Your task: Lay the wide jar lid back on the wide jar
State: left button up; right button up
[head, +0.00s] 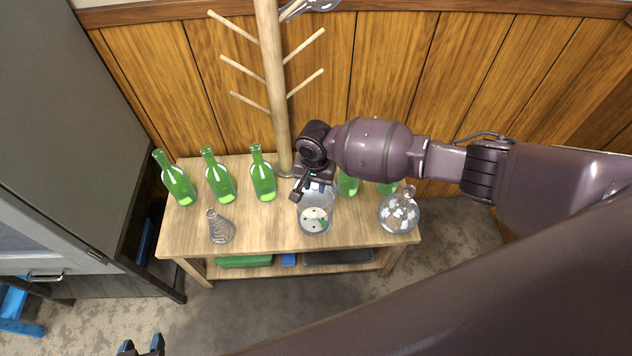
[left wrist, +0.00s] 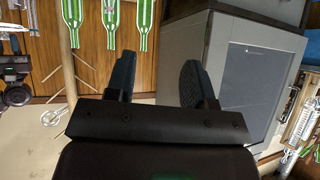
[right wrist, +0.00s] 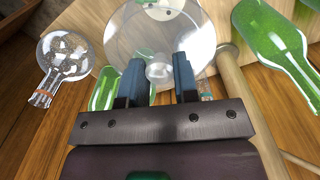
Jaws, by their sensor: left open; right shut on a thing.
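The wide jar (head: 315,213), clear glass with pale and dark contents, stands on the wooden table. My right gripper (head: 302,190) is over the jar's top in the head view and covers part of its mouth. In the right wrist view, my right gripper (right wrist: 159,76) is shut on the clear knob of the wide jar lid (right wrist: 160,71). Clear glass overlaps ahead of the fingers, so I cannot tell whether the lid touches the rim. My left gripper (head: 141,347) is low in the head view, away from the table. It is open and empty in the left wrist view (left wrist: 158,80).
Several green bottles (head: 220,184) stand along the table's back. A small conical flask (head: 220,230) is left of the jar, and a round flask (head: 399,213) is to its right. A wooden peg stand (head: 273,80) rises close behind.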

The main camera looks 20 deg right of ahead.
aim_at(315, 188)
jog(key=shift+w, duration=0.3)
jog(key=shift+f+n, duration=0.1)
jog(key=shift+n, duration=0.2)
jog(key=shift+s+f+b, duration=0.1)
jog(key=shift+f+b, duration=0.3)
notch_tip(315, 188, down, 2)
jog(key=shift+f+b, duration=0.1)
jog(key=shift+b, duration=0.65)
jog(key=shift+r, duration=0.3)
pick_arm(q)
jog(key=shift+w+f, duration=0.25)
jog(key=shift+f, duration=0.2)
jog(key=shift+s+d+f, duration=0.1)
